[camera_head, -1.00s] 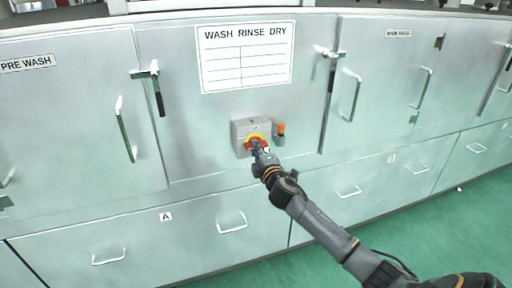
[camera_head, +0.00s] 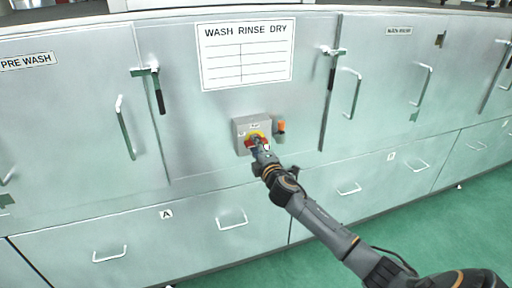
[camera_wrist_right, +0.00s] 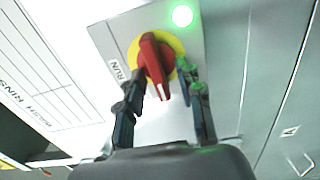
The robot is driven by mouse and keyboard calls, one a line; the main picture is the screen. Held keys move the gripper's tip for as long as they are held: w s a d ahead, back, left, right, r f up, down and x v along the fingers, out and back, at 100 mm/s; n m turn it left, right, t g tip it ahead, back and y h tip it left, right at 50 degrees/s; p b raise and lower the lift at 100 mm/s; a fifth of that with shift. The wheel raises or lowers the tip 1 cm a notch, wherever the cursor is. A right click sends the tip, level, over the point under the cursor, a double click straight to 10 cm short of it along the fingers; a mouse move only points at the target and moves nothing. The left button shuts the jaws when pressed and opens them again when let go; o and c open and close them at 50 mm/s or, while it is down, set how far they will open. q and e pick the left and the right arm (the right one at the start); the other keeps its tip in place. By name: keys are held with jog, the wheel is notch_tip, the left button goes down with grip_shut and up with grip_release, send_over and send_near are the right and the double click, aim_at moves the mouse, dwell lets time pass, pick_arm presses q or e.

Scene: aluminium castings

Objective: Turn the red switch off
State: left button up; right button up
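The red switch is a red handle on a yellow disc (camera_head: 254,136), on a small grey box on the metal front. In the head view my right gripper (camera_head: 261,146) is in front of it and hides part of it. In the right wrist view the red switch (camera_wrist_right: 152,58) stands tilted, its lower end between the two fingers of my right gripper (camera_wrist_right: 161,80). The fingers are apart, with gaps beside the handle; contact is unclear. A "RUN" label is left of the disc. My left gripper is not in view.
A green light (camera_wrist_right: 182,16) glows by the switch in the right wrist view. An orange-topped fitting (camera_head: 281,128) is right of the box. A "WASH RINSE DRY" sign (camera_head: 246,55) hangs above. Door handles and drawer pulls stick out around; green floor (camera_head: 440,215) lies lower right.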

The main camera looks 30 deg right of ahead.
jog(key=v, duration=1.2)
dwell(0.4)
jog(key=s+d+f+m+g, duration=0.1)
jog(key=s+f+m+g, duration=0.15)
jog(key=f, duration=0.85)
jog(key=s+f+m+g, duration=0.1)
jog(key=f+g, duration=0.2)
jog(key=f, duration=0.8)
jog(key=s+a+f+m+g+y, duration=0.1)
jog(key=s+f+g, duration=0.1)
jog(key=s+f, duration=0.45)
jog(key=s+a+f+m+g, duration=0.1)
jog(key=s+f+m, duration=0.15)
jog(key=f, duration=0.75)
jog(key=s+a+f+m+g+y, duration=0.1)
jog(key=s+a+f+m+g, duration=0.1)
jog(key=s+a+f, duration=0.2)
jog(key=s+a+f+m+g+y, duration=0.1)
jog(key=s+a+f, duration=0.4)
jog(key=s, duration=1.5)
jog(key=s+a+f+m+g+y, duration=0.1)
jog(key=s+a+f+m+g, duration=0.2)
jog(key=s+f, duration=0.9)
jog(key=shift+a+f+g, duration=0.55)
jog(key=shift+a+g, duration=0.5)
jog(key=shift+a, duration=0.15)
